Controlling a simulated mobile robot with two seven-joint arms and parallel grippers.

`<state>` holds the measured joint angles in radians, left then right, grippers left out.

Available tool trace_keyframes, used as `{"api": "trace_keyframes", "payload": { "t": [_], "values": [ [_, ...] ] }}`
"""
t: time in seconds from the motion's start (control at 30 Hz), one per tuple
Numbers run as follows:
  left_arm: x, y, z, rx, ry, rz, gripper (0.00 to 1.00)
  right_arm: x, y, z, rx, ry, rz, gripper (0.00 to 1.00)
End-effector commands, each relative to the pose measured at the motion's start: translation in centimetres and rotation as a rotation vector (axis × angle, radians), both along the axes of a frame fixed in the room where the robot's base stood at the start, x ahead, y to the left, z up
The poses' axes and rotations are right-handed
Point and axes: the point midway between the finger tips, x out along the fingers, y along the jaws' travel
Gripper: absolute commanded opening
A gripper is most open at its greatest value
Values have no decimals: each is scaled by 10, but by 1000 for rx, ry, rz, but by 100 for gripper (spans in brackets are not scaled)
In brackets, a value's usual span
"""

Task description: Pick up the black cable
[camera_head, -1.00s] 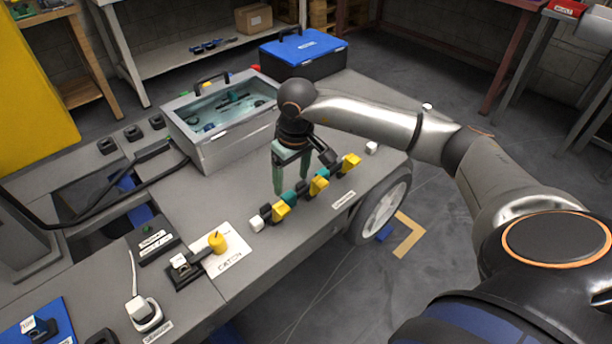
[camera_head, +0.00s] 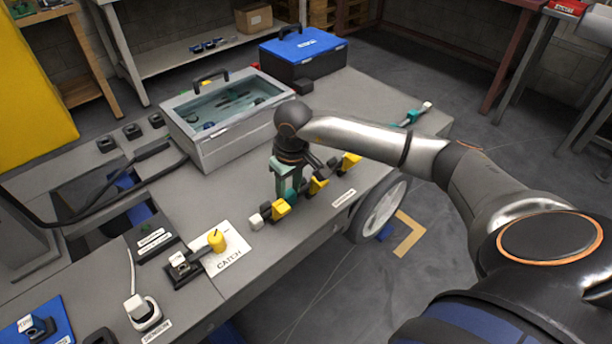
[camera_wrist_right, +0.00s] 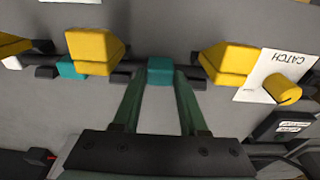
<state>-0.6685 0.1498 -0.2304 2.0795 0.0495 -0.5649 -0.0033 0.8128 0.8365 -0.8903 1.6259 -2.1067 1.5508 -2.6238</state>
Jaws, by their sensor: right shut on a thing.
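The black cable (camera_head: 266,210) lies along the front edge of the grey bench, a row of black pieces with teal sections and a white end (camera_head: 256,221). Yellow blocks (camera_head: 281,209) sit along it. My right gripper (camera_head: 288,190) points down at the cable. In the right wrist view the fingers (camera_wrist_right: 160,78) are on either side of a teal section (camera_wrist_right: 160,69), with black cable parts (camera_wrist_right: 122,76) on both sides, between two yellow blocks (camera_wrist_right: 95,50). The gripper is shut on this section, and the cable still lies low in its row. My left gripper is out of view.
A grey case with a clear lid (camera_head: 212,150) stands behind the row, and a blue-lidded toolbox (camera_head: 302,58) farther back. A white "CATCH" card (camera_head: 232,256) with a yellow knob (camera_head: 216,240) lies left of the row. A teal-and-white piece (camera_head: 411,116) lies at the bench's right.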

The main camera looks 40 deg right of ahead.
Motion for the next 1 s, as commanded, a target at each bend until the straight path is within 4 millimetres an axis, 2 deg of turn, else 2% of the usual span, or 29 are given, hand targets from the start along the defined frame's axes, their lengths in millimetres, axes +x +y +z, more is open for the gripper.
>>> {"api": "trace_keyframes", "payload": {
  "t": [0.03, 0.3, 0.77, 0.87, 1.0],
  "values": [
    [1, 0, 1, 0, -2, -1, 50, 0, 0, 0, 0, 0, 0, 31],
    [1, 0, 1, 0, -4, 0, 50, 0, 0, 0, 0, 0, 0, 1],
    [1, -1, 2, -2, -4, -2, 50, 1, 0, 3, 0, -2, 0, 0],
    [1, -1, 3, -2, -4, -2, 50, 1, 0, 13, 0, -4, 0, 0],
    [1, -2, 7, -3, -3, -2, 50, 2, 0, 40, 0, -6, 0, 0]
  ]
}}
